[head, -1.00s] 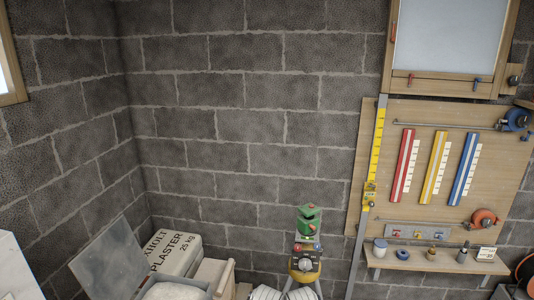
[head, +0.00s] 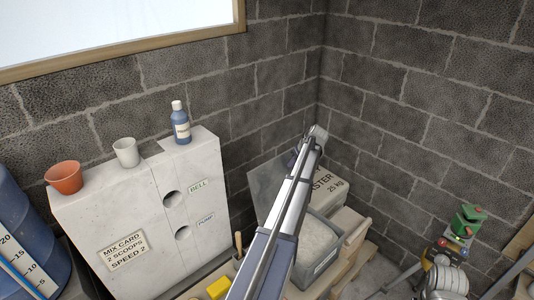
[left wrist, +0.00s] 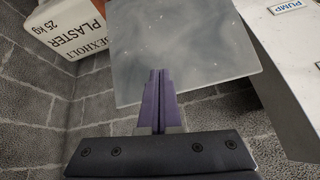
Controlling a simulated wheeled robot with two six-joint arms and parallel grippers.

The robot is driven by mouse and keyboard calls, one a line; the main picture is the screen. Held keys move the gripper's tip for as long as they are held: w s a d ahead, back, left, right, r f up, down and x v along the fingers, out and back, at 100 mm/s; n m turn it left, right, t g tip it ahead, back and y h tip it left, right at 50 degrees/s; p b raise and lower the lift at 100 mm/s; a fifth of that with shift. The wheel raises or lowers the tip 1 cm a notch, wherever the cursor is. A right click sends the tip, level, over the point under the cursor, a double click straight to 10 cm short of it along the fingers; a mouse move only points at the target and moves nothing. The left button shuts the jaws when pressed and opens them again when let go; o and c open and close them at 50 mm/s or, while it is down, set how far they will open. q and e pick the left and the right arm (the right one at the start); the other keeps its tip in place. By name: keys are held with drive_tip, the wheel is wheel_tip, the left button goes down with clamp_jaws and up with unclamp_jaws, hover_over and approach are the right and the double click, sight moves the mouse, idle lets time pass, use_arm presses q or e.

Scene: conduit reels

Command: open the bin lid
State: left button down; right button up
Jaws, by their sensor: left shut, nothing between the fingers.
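The grey bin (head: 322,272) stands low by the corner with pale powder inside. Its flat grey lid (head: 268,182) stands raised and tilted back in the head view, so the bin is open. My left arm crosses in front of the bin and hides part of the lid. The lid (left wrist: 190,40) also fills the upper middle of the left wrist view. My left gripper (left wrist: 159,73) is shut and empty, its purple fingers overlapping the lid's face in that view. I cannot tell whether they touch it.
A plaster sack (head: 325,190) stands behind the bin, close to the lid. A pale cabinet (head: 140,215) stands left, with a bottle (head: 181,125) and two pots on top. A yellow block (head: 219,288) lies below.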

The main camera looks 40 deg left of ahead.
use_arm(q)
drive_tip(key=a+r+n+y, duration=0.1)
drive_tip(key=a+r+n, duration=0.2)
drive_tip(key=a, duration=1)
drive_tip(key=s+d+f+b+x, duration=0.1)
drive_tip(key=b+x, duration=0.7)
drive_tip(key=x, duration=0.2)
drive_tip(key=d, duration=0.2)
drive_tip(key=d+r+p, duration=0.1)
drive_tip(key=shift+s+d, duration=0.15)
drive_tip(key=shift+d, duration=0.25)
drive_tip(key=shift+a+f, duration=0.1)
drive_tip(key=d+y, duration=0.1)
drive_tip(key=d, duration=0.2)
drive_tip(key=d+r+y+b, duration=0.1)
drive_tip(key=d, duration=0.2)
drive_tip(key=s+d+r, duration=0.1)
drive_tip(key=d, duration=0.3)
drive_tip(key=shift+r+y+b, duration=0.15)
drive_tip(key=shift+y+b, duration=0.15)
drive_tip(key=shift+y, duration=0.1)
drive_tip(key=shift+w+d, duration=0.1)
drive_tip(key=shift+d, duration=0.1)
